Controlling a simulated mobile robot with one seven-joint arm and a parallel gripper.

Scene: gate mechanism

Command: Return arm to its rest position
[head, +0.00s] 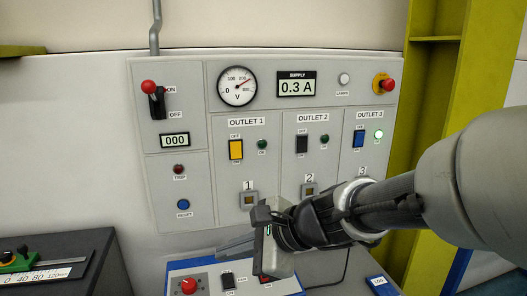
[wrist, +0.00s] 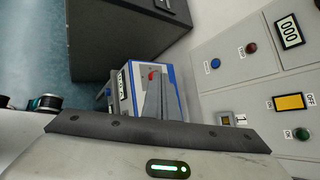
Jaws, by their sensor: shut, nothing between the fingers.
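My gripper (head: 234,246) is shut and empty, its fingers pointing left in front of the lower part of the grey control panel (head: 185,245). My arm reaches in from the right and hides the outlet 3 socket and part of the panel's lower right. In the wrist view, the closed fingers (wrist: 158,98) stand out as a grey wedge in front of the blue and grey box. I cannot tell whether they touch anything.
A blue-edged box with a red button (head: 189,286) lies below my gripper. A dark bench (head: 85,255) stands at lower left, a yellow-green post (head: 430,90) at right. The main lever (head: 152,98) is beside ON; the outlet 3 lamp (head: 379,134) glows. Free room lies left of the panel.

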